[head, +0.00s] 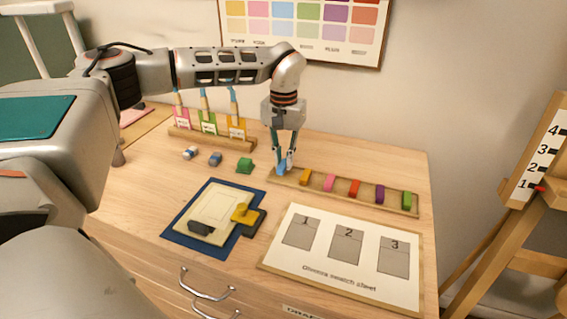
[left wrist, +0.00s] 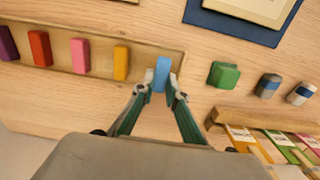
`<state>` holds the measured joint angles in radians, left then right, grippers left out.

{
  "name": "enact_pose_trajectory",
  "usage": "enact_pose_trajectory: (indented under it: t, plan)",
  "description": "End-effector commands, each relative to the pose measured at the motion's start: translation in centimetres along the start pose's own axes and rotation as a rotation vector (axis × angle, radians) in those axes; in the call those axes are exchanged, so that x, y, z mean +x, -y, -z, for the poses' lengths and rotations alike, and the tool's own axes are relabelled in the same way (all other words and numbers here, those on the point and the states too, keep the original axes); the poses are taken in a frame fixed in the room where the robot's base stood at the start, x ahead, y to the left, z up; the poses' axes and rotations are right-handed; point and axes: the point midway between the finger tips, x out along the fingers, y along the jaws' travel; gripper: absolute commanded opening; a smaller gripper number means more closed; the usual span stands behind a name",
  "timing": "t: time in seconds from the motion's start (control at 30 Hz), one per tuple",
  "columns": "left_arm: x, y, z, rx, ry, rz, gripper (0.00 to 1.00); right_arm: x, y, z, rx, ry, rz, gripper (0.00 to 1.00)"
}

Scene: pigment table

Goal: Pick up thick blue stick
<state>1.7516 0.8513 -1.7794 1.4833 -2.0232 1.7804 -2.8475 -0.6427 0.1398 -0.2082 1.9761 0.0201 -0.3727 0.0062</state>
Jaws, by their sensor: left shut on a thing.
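The thick blue stick (left wrist: 162,73) is between the fingertips of my left gripper (left wrist: 160,88) in the left wrist view. The gripper is shut on it. In the head view the left gripper (head: 285,166) points down at the left end of the wooden stick tray (head: 341,196), and the blue stick (head: 281,170) shows small and partly hidden at its fingertips. I cannot tell whether the stick still touches the tray. My right gripper is not in view.
The tray also holds orange (head: 305,177), pink (head: 329,183), red (head: 354,188), purple (head: 379,194) and green (head: 407,201) sticks. A green block (head: 245,166) lies left of the gripper. A swatch sheet (head: 340,278) and a blue mat (head: 176,234) lie in front.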

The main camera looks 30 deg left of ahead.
Motion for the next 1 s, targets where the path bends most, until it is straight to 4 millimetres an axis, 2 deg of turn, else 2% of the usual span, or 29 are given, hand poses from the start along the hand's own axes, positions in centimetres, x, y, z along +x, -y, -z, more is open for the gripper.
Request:
enact_pose_trajectory:
  t: [0.17,0.4,0.6,0.8,1.0]
  plan:
    - [-4.0,-0.1,0.2,0.001,-0.009,-0.002,0.00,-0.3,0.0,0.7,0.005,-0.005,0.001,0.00]
    - [-11.0,-0.1,0.1,0.000,-0.009,-0.002,0.00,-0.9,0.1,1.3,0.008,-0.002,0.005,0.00]
    - [-15.7,0.0,0.0,0.000,-0.006,-0.001,0.00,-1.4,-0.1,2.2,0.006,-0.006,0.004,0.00]
    - [-18.1,0.0,0.0,0.002,-0.005,0.000,0.00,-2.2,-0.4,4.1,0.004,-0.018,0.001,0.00]
    - [-18.4,0.0,0.0,0.001,-0.002,0.000,0.00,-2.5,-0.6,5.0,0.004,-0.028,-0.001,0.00]
